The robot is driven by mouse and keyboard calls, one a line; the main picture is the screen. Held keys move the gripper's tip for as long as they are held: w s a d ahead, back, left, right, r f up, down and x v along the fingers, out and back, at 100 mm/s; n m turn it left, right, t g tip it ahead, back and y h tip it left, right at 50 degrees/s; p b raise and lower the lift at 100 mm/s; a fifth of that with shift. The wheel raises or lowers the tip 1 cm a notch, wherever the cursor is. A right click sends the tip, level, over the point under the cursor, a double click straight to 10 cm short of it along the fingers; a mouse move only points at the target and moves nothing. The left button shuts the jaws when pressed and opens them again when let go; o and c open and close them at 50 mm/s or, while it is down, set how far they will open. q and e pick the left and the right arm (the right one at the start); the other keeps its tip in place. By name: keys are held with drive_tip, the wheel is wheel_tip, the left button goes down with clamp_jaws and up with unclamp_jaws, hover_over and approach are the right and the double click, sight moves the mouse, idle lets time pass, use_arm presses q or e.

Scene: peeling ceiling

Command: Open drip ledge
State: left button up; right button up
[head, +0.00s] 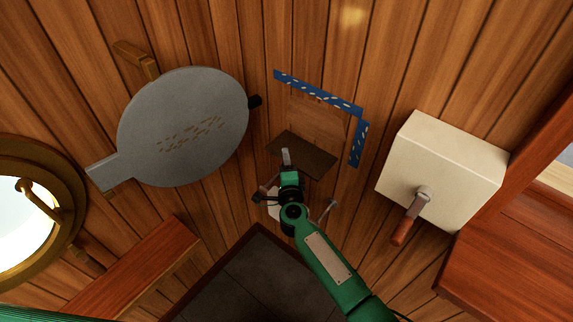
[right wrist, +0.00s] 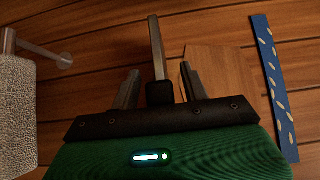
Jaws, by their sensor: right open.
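The drip ledge, as I take it, is the dark brown flap (head: 314,160) below a lighter wood patch on the plank wall. That lighter patch (right wrist: 218,80) also shows in the right wrist view. My right gripper (head: 286,157) is at the flap's left part and overlaps it in the head view. In the right wrist view my right gripper (right wrist: 160,85) has its two fingers apart. A narrow grey bar (right wrist: 156,45) shows between them; I cannot tell whether it is the flap's edge, or whether anything touches. My left gripper is not in view.
A blue patterned strip (head: 318,92) frames the patch's top and right. A pale box (head: 450,165) with a handle is at the right, a grey round panel (head: 185,120) at the left. A whitish roll (right wrist: 18,110) and metal post (right wrist: 48,54) are close by the right gripper.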

drive_tip(key=s+d+b, duration=0.1)
drive_tip(key=s+d, duration=0.1)
drive_tip(key=s, duration=1.1)
drive_tip(key=shift+s, duration=0.3)
drive_tip(key=shift+d+f, duration=0.1)
drive_tip(key=s+d+f+n+g, duration=0.3)
drive_tip(key=s+d+f+n, duration=0.15)
drive_tip(key=f, duration=0.75)
drive_tip(key=s+d+f+n+g, duration=0.25)
drive_tip(key=s+f+n, duration=0.2)
drive_tip(key=f, duration=0.75)
drive_tip(key=s+d+f+n+g, duration=0.35)
drive_tip(key=s+f, duration=0.25)
drive_tip(key=f, duration=0.7)
drive_tip(key=s+d+f+n+g+h, duration=0.1)
drive_tip(key=s+d+f, duration=0.4)
drive_tip(key=s, duration=0.5)
drive_tip(key=s+d+f+n+g+h, duration=0.1)
drive_tip(key=s+d+f+n+g, duration=0.2)
drive_tip(key=s+d+f, duration=0.3)
drive_tip(key=s+d+f+n+g, duration=0.2)
drive_tip(key=s+d+f, duration=0.3)
drive_tip(key=s, duration=0.9)
drive_tip(key=shift+d+f+g+h, duration=0.15)
drive_tip(key=shift+d+g+h, duration=0.35)
drive_tip(key=shift+g, duration=0.4)
